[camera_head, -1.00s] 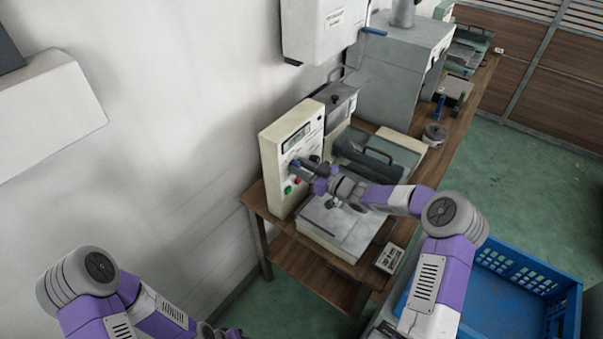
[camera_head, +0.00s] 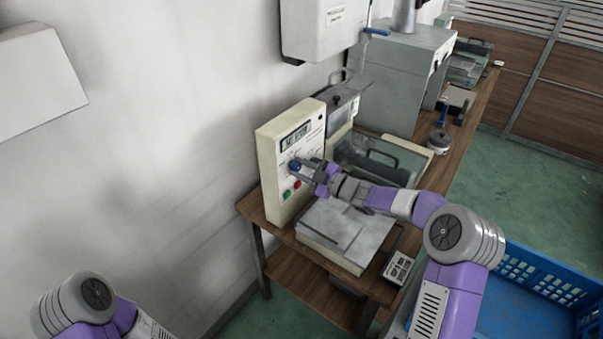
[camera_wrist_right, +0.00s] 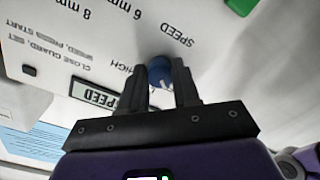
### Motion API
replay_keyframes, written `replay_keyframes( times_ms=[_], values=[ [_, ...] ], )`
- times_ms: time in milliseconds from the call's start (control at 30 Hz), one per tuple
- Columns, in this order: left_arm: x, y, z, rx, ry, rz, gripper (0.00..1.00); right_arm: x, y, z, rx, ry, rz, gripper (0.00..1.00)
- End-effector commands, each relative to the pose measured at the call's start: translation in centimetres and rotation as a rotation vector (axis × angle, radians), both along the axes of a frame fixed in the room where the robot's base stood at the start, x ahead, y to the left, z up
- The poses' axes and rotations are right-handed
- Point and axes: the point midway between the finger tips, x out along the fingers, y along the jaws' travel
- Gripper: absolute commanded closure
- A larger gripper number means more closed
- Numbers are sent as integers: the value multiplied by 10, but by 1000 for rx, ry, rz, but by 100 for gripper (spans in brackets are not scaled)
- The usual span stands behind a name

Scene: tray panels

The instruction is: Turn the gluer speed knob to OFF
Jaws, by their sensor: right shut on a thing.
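The gluer's control panel (camera_head: 272,165) is a cream upright box with a small display (camera_head: 296,137) near its top. The blue speed knob (camera_head: 294,165) is on its front face, and it also shows in the right wrist view (camera_wrist_right: 160,71) beside the printed word SPEED. My right gripper (camera_head: 303,166) is at the panel, shut on the blue knob; in the wrist view its two dark fingers (camera_wrist_right: 163,78) sit on either side of it. The fingers hide part of the knob, and its exact setting is unclear. My left gripper is out of view; only the left arm shows.
Red (camera_head: 297,184) and green (camera_head: 286,195) buttons sit just below the knob. A grey-topped tray unit (camera_head: 345,235) is under my right forearm. A blue crate (camera_head: 530,295) stands at the lower right. A white wall runs along the left.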

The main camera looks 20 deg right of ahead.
Motion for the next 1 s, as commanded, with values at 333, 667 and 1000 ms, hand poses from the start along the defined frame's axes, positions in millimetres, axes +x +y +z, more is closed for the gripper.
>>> replay_keyframes(
  times_ms=[333, 667, 1000],
  values=[
    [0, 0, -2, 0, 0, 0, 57, 0, 0, 0, -17, -11, 0, 99],
    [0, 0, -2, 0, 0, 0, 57, 0, 0, 0, -15, -10, 0, 44],
    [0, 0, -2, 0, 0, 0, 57, -3, -3, 0, -14, -10, -1, 43]
  ],
)
